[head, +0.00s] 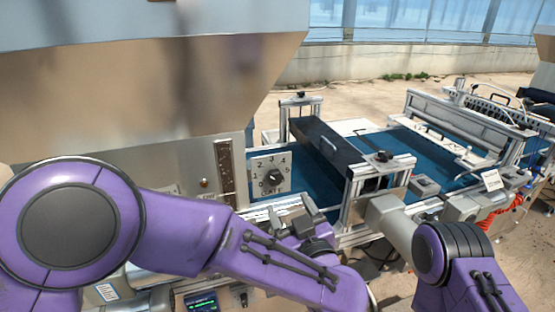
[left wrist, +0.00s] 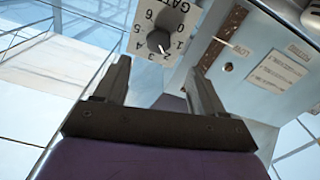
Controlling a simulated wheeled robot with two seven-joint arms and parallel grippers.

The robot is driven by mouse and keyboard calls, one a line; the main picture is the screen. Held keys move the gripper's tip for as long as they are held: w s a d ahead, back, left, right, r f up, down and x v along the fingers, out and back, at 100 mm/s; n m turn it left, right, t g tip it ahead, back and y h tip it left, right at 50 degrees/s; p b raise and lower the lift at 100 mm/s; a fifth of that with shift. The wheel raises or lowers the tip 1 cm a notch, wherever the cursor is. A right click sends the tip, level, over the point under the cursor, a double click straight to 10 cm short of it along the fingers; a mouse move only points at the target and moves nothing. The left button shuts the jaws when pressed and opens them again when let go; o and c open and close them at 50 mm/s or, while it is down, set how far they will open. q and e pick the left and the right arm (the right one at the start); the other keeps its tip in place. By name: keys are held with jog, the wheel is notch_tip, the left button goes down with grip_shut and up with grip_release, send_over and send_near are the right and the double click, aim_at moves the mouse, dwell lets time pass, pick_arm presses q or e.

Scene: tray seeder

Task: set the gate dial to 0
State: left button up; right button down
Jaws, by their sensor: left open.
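The gate dial is a dark round knob (head: 273,177) on a white plate with numbers and the word GATE. In the left wrist view the knob (left wrist: 159,40) appears upside down, and its white pointer line seems to aim near the 2. My left gripper (left wrist: 156,68) is open and empty, its two fingers on either side below the knob in that view, apart from it. In the head view my left gripper (head: 298,212) is just below and right of the dial plate, partly hidden by my arm.
A slotted brown level strip (head: 225,172) is just left of the dial, on the metal hopper panel. A blue conveyor belt (head: 318,185) with a dark roller cover runs right of it. A frame post and crossbar (head: 352,200) stand close to the right.

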aim_at(275, 179)
pick_arm(q)
jog(key=p+x, duration=0.1)
jog(key=x, duration=0.2)
jog(key=p+x, duration=0.1)
jog(key=x, duration=0.2)
jog(key=p+x, duration=0.1)
jog(key=x, duration=0.2)
jog(key=shift+w+r, duration=0.15)
jog(key=shift+r, duration=0.15)
jog(key=shift+w+a+f+p, duration=0.15)
jog(key=shift+w+p, duration=0.2)
jog(key=shift+w, duration=0.25)
jog(key=shift+c, duration=0.3)
jog(key=c, duration=1)
